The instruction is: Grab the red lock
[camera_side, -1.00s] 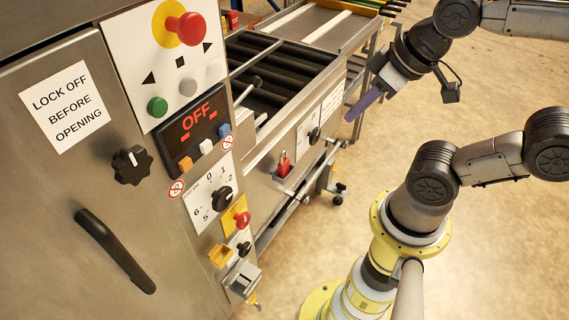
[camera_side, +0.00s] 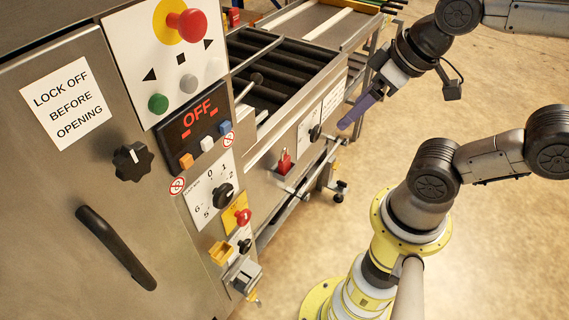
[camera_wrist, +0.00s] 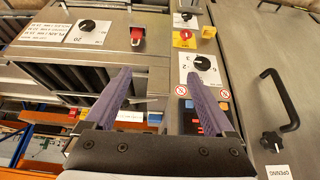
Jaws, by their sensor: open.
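The red lock (camera_side: 285,161) is a small padlock on the metal side panel of the tray cleaner, left of my gripper in the side view. It also shows in the wrist view (camera_wrist: 136,36), near the top and roughly ahead of the gap between my fingers. My gripper (camera_side: 346,124) has purple fingers and stands to the right of the lock, apart from it. In the wrist view my gripper (camera_wrist: 158,88) has its two fingers spread with nothing between them.
A black knob (camera_side: 315,133) on a white label sits right of the lock. A metal rail runs along the panel's front.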

